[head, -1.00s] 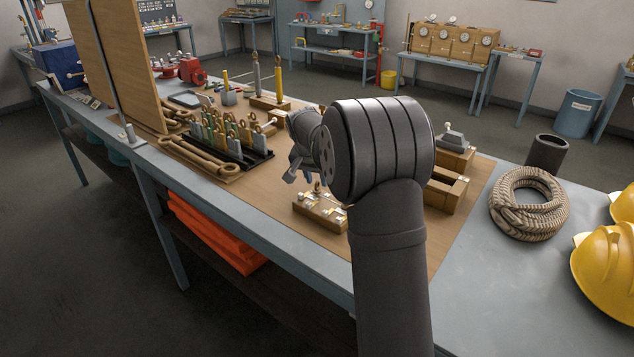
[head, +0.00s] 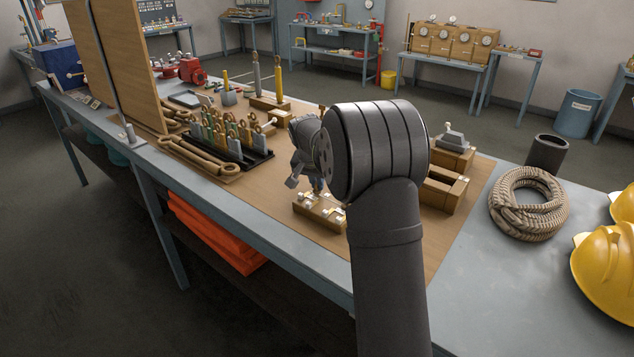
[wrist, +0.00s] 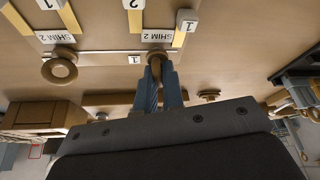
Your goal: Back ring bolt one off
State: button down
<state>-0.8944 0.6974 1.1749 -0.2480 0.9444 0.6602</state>
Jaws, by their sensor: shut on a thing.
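A wooden block (head: 318,213) with pale metal fittings lies on the brown mat below my gripper (head: 317,186). In the wrist view, my gripper (wrist: 159,88) is shut on a brass ring bolt (wrist: 156,61), its blue-grey fingers on either side of the ring. A small tag reading 1 (wrist: 134,59) sits just left of that ring. A second ring bolt (wrist: 60,69) stands apart to the left. Tags reading SHIM 2 lie beside both rings. The shank of the held bolt is hidden, so I cannot tell how deep it sits.
A black rack (head: 228,150) of upright tagged pieces stands left of the block. A wooden box (head: 446,192) is to the right, with a coiled rope (head: 528,204) farther right. The mat's front strip is clear.

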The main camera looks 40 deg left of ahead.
jog(key=shift+n+g+y, duration=0.35)
jog(key=shift+n+y, duration=0.1)
jog(key=shift+n, duration=1)
jog(key=shift+n+g+y, duration=0.35)
jog(key=shift+n+y, duration=0.1)
jog(key=shift+n, duration=1)
jog(key=c, duration=1.5)
grip_release()
jog(key=shift+c, duration=0.2)
jog(key=v, duration=1.7)
jog(key=shift+r, duration=0.2)
jog(key=shift+d, duration=0.1)
